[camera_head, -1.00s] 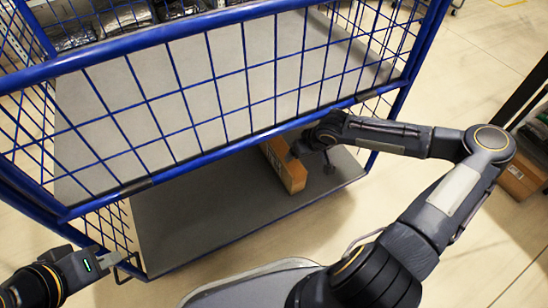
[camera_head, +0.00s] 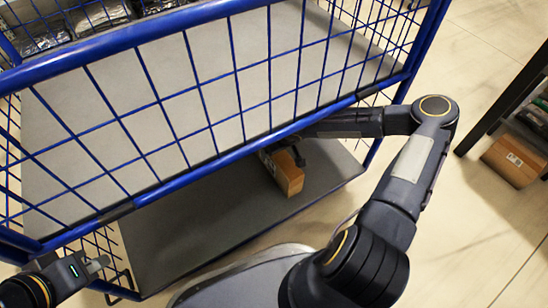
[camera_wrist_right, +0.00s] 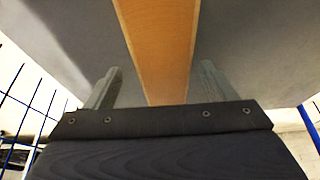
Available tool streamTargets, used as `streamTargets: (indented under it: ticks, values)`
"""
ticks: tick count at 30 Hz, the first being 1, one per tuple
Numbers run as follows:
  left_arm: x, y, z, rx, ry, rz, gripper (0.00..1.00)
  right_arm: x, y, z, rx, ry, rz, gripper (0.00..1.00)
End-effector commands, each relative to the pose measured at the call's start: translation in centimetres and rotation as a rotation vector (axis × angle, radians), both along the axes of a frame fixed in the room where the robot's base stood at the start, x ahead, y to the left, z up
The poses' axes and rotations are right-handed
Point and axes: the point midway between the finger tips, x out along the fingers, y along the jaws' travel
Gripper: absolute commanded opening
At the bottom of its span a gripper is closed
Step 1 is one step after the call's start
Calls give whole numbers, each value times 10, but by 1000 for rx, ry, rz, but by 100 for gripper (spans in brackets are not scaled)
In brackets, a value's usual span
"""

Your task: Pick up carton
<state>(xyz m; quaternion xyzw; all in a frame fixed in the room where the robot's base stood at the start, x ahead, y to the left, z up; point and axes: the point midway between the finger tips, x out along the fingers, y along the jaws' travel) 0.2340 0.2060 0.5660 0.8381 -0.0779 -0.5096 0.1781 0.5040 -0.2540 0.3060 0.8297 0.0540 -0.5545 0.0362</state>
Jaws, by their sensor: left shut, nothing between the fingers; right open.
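A brown carton (camera_head: 287,176) lies on the grey lower deck of a blue wire cart, at its right part. Its rear is hidden behind the cart's blue rail and my right arm. In the right wrist view the carton (camera_wrist_right: 158,45) is a long tan strip running down between the two fingers. My right gripper (camera_wrist_right: 158,88) is open, with a finger on each side of the carton and gaps between; I cannot tell whether either touches. My left gripper (camera_head: 100,264) is shut and empty at the lower left, outside the cart, apart from the carton.
The blue cart's top rail (camera_head: 150,30) and wire mesh front stand above the lower deck (camera_head: 185,235). Another brown box (camera_head: 515,160) sits at a dark shelf on the right. Pale floor is clear between cart and shelf.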

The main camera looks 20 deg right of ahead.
Motion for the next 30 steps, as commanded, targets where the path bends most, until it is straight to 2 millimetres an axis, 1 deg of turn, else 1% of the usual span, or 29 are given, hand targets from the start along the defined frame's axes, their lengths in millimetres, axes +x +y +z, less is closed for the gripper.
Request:
streamTargets:
  ticks: [6, 9, 13, 18, 19, 30]
  values:
    - [0, 0, 0, 0, 0, 0, 0, 10, 7, -30, 0, 1, 2, 78]
    - [0, 0, 0, 0, 0, 0, 0, 15, 7, -41, 0, 1, -1, 78]
    - [0, 0, 0, 0, 0, 0, 0, 17, 7, -47, 0, -1, 0, 78]
    - [0, 0, 0, 0, 0, 0, 0, 17, 6, -47, 0, -1, 0, 78]
    - [0, 0, 0, 0, 0, 0, 0, 17, 6, -47, 0, -1, 0, 77]
    - [0, 0, 0, 0, 0, 0, 0, 17, 6, -47, 0, 0, -1, 28]
